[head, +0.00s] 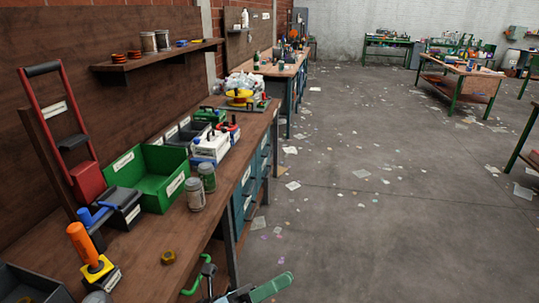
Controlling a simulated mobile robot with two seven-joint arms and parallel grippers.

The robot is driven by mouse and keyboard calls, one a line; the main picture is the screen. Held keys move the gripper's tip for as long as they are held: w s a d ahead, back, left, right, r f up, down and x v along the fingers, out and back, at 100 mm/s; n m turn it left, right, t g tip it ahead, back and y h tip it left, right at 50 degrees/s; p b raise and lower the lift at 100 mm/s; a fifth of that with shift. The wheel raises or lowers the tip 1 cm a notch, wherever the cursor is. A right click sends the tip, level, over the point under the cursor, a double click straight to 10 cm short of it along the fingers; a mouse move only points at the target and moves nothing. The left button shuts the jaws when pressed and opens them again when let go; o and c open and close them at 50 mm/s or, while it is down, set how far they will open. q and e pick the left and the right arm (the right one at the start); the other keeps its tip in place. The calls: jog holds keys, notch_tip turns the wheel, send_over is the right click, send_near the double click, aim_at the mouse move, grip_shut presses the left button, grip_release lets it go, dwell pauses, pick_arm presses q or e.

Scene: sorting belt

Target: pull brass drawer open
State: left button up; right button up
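Blue-grey drawers (248,192) sit under the front edge of the long wooden bench, seen at a steep angle. Their labels are too small to read, so I cannot tell which is the brass drawer. The drawer fronts look closed, though the angle hides much of them. My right gripper is not clearly in view.
On the bench (142,268) are a green bin (150,178), two jars (195,194), a brass-coloured nut (168,257) and an orange-handled tool (84,248). A green curved tube (205,268) is by the bench's front edge. The floor to the right is open, with scattered paper.

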pick_arm(q)
jog(key=s+a+f+n+t+y, duration=0.3)
jog(key=a+f+n+t+y, duration=0.35)
jog(key=n, duration=0.65)
jog(key=s+a+f+n+t+y, duration=0.25)
jog(key=a+f+n+y, duration=0.55)
jog(key=f+n, duration=0.4)
jog(key=s+a+f+n+g+y, duration=0.2)
jog(key=s+a+f+n+g, duration=0.1)
jog(key=s+f+n, duration=0.3)
jog(key=s+a+f+n+g+y+p, duration=0.1)
jog(key=s+a+f+n+g+y, duration=0.2)
jog(key=s, duration=0.8)
notch_tip(320, 180, down, 3)
jog(key=n+g, duration=0.1)
jog(key=n, duration=0.2)
jog(key=shift+s, duration=0.3)
